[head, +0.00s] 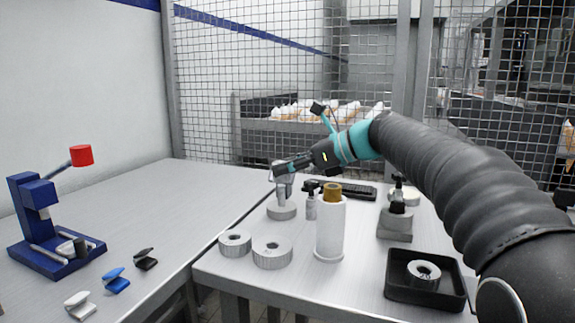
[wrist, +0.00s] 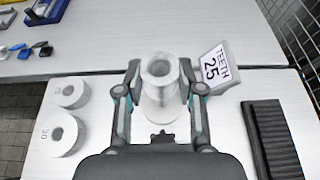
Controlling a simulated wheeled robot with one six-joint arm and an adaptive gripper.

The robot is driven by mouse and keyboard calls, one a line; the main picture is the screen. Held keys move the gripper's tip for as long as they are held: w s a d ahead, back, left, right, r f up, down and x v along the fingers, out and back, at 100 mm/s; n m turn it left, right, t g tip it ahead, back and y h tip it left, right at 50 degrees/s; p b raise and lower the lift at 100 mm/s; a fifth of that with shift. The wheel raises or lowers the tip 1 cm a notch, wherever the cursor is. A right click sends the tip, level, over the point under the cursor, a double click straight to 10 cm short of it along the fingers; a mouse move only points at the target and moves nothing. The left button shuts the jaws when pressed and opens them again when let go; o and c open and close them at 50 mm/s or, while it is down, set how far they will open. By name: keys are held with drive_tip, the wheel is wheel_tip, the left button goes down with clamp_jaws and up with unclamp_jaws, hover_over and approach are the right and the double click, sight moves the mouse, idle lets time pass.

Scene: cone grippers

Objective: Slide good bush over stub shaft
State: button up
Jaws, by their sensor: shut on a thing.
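My gripper (wrist: 159,75) is shut on a pale grey, hollow, flanged bush (wrist: 158,68), seen from above in the wrist view with its round opening facing the camera. In the head view the gripper (head: 283,172) points left over the far part of the right table. Directly below the bush is a round pale base (head: 281,211), which also shows in the wrist view (wrist: 163,117). A short upright part stands between base and gripper in the head view. I cannot tell how much of it is stub shaft and how much is bush, or whether the bush surrounds the shaft.
Two grey toothed rings (head: 235,243) (head: 272,252), a tall white cylinder with a brown top (head: 330,228) and a small bottle (head: 311,206) stand close by. A black tray (head: 394,288) holds a ring (head: 424,271). A "TEETH 25" sign (wrist: 214,68) is right of the gripper.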

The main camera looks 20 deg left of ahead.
sight(288, 181)
drive_tip(key=shift+f+b, duration=0.85)
drive_tip(key=shift+f, duration=1.15)
drive_tip(key=shift+r+p, duration=1)
drive_tip(key=shift+p, duration=0.2)
drive_tip(key=shift+r, duration=0.7)
idle(0.4)
drive_tip(key=shift+f+b, duration=0.95)
drive_tip(key=shift+f, duration=0.65)
drive_tip(key=o, duration=1.3)
drive_tip(key=shift+c, duration=0.2)
